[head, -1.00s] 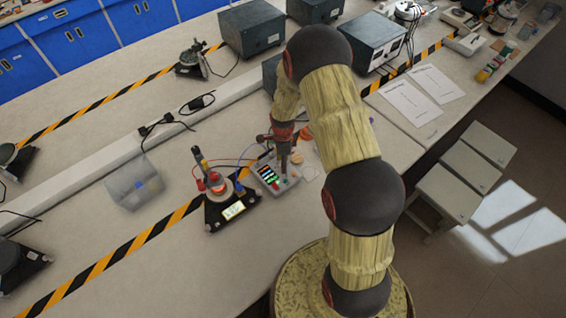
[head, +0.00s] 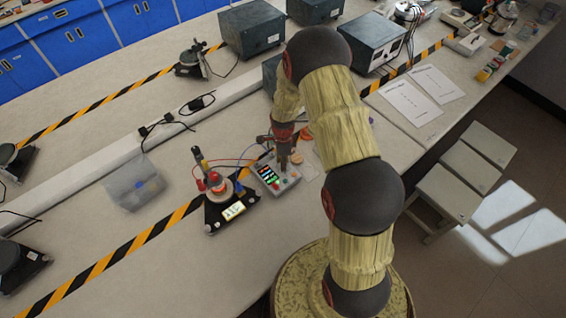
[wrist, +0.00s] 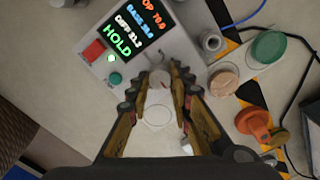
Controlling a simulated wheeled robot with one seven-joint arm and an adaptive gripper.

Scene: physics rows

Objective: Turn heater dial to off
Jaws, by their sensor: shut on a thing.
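The grey heater control box (head: 284,184) stands on the bench, with a lit display, in the middle of the head view. In the wrist view its display (wrist: 125,30) shows coloured lines and the word HOLD. A red switch (wrist: 94,51), a small lit green light and a green button (wrist: 115,78) sit beside and below it. My gripper (wrist: 159,88) points down over the box's edge and is shut on a pale round knob (wrist: 158,78), which seems to be the heater dial. The fingers cover its sides, so its pointer and setting cannot be read.
A black stand (head: 228,212) with a glowing ring and coloured leads is left of the box. Weights or caps, tan (wrist: 224,82), green (wrist: 269,46) and orange (wrist: 254,122), lie close to the gripper's right in the wrist view.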

